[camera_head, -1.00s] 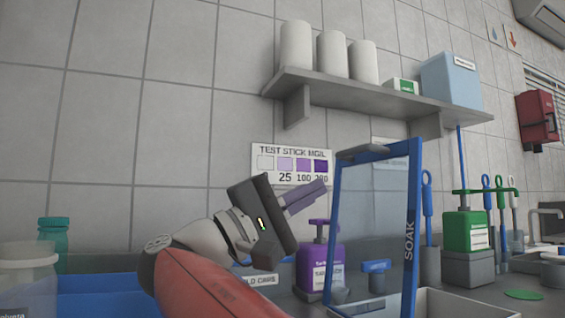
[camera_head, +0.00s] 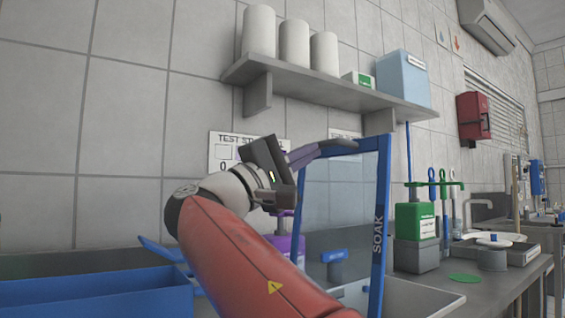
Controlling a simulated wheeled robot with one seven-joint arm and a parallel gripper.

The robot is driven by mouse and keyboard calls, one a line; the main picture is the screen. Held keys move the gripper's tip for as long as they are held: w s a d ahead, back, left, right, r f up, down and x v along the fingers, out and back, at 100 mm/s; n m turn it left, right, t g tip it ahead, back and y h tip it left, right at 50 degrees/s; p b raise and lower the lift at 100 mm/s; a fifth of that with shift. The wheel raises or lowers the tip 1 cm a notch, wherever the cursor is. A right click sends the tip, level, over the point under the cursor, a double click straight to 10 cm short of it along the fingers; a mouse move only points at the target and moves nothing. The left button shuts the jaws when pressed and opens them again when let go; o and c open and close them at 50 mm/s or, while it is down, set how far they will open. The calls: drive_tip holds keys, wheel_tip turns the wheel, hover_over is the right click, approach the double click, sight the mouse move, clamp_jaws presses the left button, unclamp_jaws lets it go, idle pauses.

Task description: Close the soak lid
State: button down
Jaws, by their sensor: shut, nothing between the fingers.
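The soak lid (camera_head: 378,235) is a clear panel in a blue frame marked SOAK. It stands open, near upright, over a pale soak basin (camera_head: 425,298). A dark grey handle (camera_head: 352,146) sits on its top edge. My gripper (camera_head: 312,151) is shut and empty, its purple fingers at the top left corner of the lid, by the handle. I cannot tell whether the fingers touch the handle or are just in front of or behind it. My red arm hides the lid's lower left part and much of the basin.
A blue tray (camera_head: 95,297) lies at the left. A purple bottle, mostly hidden, stands behind my arm. A green bottle (camera_head: 415,222) and brushes stand right of the lid. A wall shelf (camera_head: 320,92) with white containers hangs above. A round green piece (camera_head: 465,278) lies on the counter.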

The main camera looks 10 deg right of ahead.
drive_tip(key=shift+x, duration=0.8)
